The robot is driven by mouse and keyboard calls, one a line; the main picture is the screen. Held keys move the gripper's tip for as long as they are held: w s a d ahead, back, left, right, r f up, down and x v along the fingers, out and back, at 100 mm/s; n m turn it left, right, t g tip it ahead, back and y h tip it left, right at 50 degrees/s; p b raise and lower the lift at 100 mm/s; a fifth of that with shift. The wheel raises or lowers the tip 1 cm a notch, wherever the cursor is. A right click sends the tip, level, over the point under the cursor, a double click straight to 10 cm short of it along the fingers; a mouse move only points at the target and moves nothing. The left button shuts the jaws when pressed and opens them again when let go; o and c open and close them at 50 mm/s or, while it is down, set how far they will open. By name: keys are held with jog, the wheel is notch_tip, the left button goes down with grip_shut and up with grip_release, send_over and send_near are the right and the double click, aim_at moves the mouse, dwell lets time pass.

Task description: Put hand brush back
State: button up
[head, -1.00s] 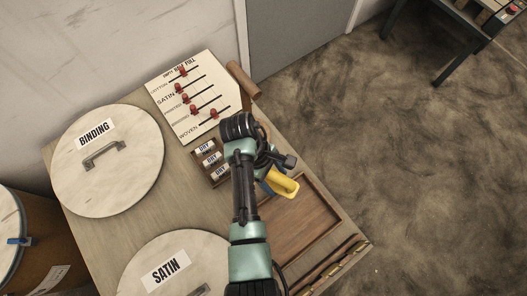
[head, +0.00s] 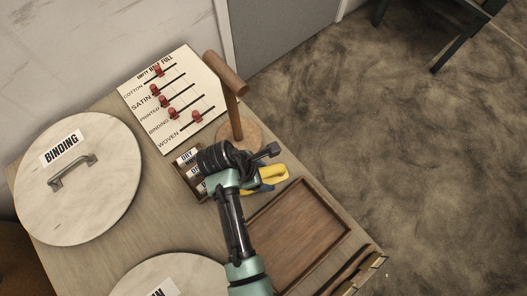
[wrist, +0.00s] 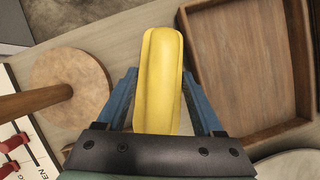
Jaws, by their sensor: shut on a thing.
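The hand brush shows as a yellow rounded body (wrist: 160,75) in the wrist view, between the two blue fingers of my gripper (wrist: 160,105). My gripper is shut on it. In the head view the yellow part of the hand brush (head: 275,173) sticks out to the right of my gripper, above the table between the round wooden stand and the tray. Its bristles cannot be made out, and I cannot tell whether it touches the table. The empty wooden tray (head: 302,235) lies just below and right of my gripper; it also shows at the upper right of the wrist view (wrist: 205,65).
A wooden stand with a round base (head: 240,133) and crossbar is close behind my gripper. A slider board (head: 185,85), small DRY blocks (head: 187,157) in a holder and the large BINDING lid (head: 100,200) fill the left. Thin sticks (head: 355,275) lie at the near right edge.

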notch_tip(320, 180, down, 3)
jog(key=shift+f+b, duration=0.1)
jog(key=shift+b, duration=0.45)
jog(key=o, duration=1.3)
jog(key=p+v, duration=0.4)
jog(key=v, duration=0.8)
jog(key=shift+w, duration=0.1)
